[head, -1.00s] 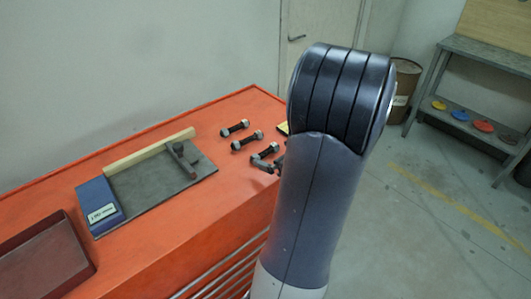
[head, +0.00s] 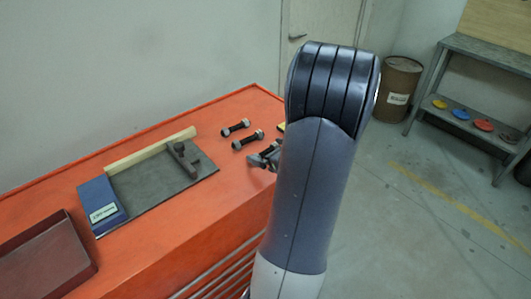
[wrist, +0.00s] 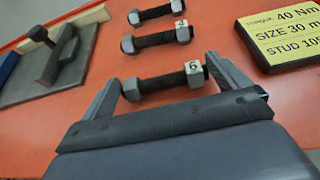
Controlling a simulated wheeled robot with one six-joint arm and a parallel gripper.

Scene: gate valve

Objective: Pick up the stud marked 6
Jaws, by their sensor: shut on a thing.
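The stud marked 6 (wrist: 160,83) is a dark threaded rod with a grey nut at each end. The 6 is on its right nut in the wrist view. My gripper (wrist: 163,78) has one finger at each end of this stud and is shut on it lengthwise. In the head view my gripper (head: 261,160) is partly hidden behind my arm, and the held stud (head: 270,149) only partly shows. Whether the stud is clear of the orange bench top I cannot tell.
A stud marked 4 (wrist: 157,38) and another stud (wrist: 155,12) lie beyond on the orange bench (head: 160,225). A yellow label plate (wrist: 285,33) lies to the right. A grey plate (head: 160,200) with a dark tool (head: 183,158), and a red tray (head: 45,262), are left.

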